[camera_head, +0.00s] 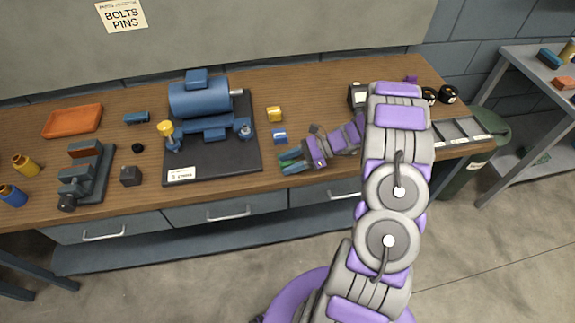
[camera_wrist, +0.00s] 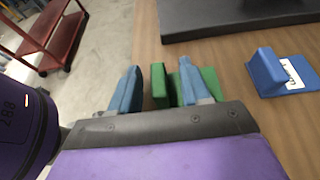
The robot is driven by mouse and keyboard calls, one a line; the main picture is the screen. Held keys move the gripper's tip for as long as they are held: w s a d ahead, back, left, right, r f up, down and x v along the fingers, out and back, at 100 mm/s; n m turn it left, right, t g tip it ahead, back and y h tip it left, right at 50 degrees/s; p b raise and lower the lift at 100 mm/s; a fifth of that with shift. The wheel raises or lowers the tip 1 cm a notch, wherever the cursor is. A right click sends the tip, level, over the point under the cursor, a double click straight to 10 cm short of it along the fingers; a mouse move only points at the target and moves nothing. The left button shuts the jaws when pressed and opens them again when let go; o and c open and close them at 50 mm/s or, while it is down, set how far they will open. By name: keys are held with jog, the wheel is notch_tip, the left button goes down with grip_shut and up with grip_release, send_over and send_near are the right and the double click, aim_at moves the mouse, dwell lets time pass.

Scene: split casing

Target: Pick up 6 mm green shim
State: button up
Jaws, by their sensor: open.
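The green shim (camera_wrist: 159,84) shows in the wrist view as upright green faces near my fingers. One green face stands in the gap between the fingers, and more green (camera_wrist: 210,82) shows behind and right of the right finger. The finger hides the part between, so I cannot tell how these faces join. My gripper (camera_wrist: 158,72) is open, low over the wooden bench. No clear contact with the shim shows. In the head view my gripper (camera_head: 288,163) is right of the black baseplate's front corner, and it largely covers the shim.
A blue shim (camera_head: 280,136) with a white label lies just right in the wrist view (camera_wrist: 265,72). A yellow block (camera_head: 274,114) sits behind it. The black baseplate (camera_head: 245,160) with a blue motor casing (camera_head: 199,99) is close by. The bench's front edge is near my gripper.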

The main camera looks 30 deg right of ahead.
jog(key=shift+w+a+f, duration=0.1)
jog(key=shift+a, duration=0.2)
jog(key=shift+c, duration=0.4)
grip_shut()
